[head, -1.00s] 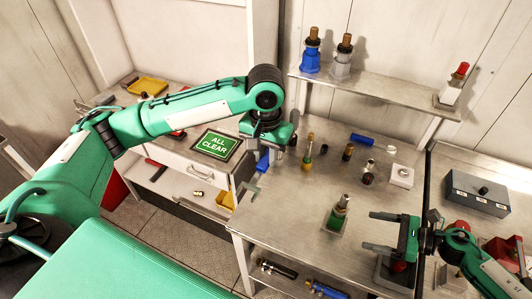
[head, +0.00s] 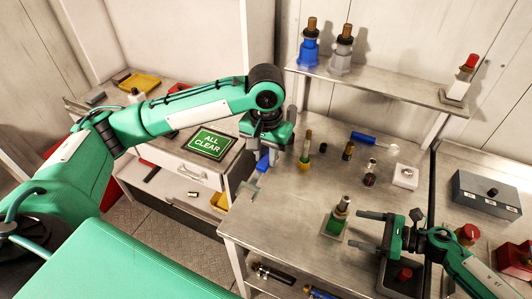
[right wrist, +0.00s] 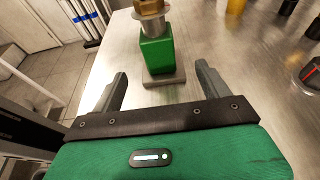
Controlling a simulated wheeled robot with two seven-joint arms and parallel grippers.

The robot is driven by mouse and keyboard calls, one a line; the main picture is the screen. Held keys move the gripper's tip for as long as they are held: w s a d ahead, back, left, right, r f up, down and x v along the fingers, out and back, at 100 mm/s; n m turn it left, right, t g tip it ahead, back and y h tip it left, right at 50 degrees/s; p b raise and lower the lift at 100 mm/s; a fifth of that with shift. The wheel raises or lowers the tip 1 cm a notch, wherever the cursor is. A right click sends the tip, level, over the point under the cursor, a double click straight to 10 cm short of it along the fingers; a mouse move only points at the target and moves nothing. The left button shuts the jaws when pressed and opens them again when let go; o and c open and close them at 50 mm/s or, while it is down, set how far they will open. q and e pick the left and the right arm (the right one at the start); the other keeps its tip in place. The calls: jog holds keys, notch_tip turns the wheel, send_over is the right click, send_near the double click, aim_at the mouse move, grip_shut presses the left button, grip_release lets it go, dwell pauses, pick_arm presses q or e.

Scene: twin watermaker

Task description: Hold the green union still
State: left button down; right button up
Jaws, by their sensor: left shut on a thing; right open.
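The green union (head: 335,224) stands upright on a small grey base on the metal table, with a metal and brass top. The right wrist view shows its green block (right wrist: 157,52) ahead of the fingertips, roughly centred between them. My right gripper (head: 357,229) is open and empty; its fingers point left at the union and do not touch it. My left gripper (head: 268,147) is over the table's left side, away from the union, shut on what looks like a blue-handled tool (head: 263,162). Its fingertips are mostly hidden.
A brass-topped fitting with a yellow base (head: 305,155) and several small fittings stand behind the union. A blue-handled item (head: 370,138) lies at the back. A grey control box (head: 486,193) is at right. The table left of the union is clear.

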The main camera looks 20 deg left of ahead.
aim_at(339, 225)
pick_arm(q)
jog(key=shift+f+b, duration=0.4)
jog(key=shift+b, duration=0.15)
pick_arm(e)
jog(key=x, duration=0.5)
jog(key=shift+f, duration=0.1)
pick_arm(q)
jog(key=shift+f, duration=0.3)
pick_arm(e)
jog(key=shift+x, duration=0.8)
jog(key=shift+c, duration=0.5)
jog(key=c, duration=1.5)
jog(key=o, duration=1.2)
jog(key=shift+c, duration=0.2)
jog(key=c, duration=1.2)
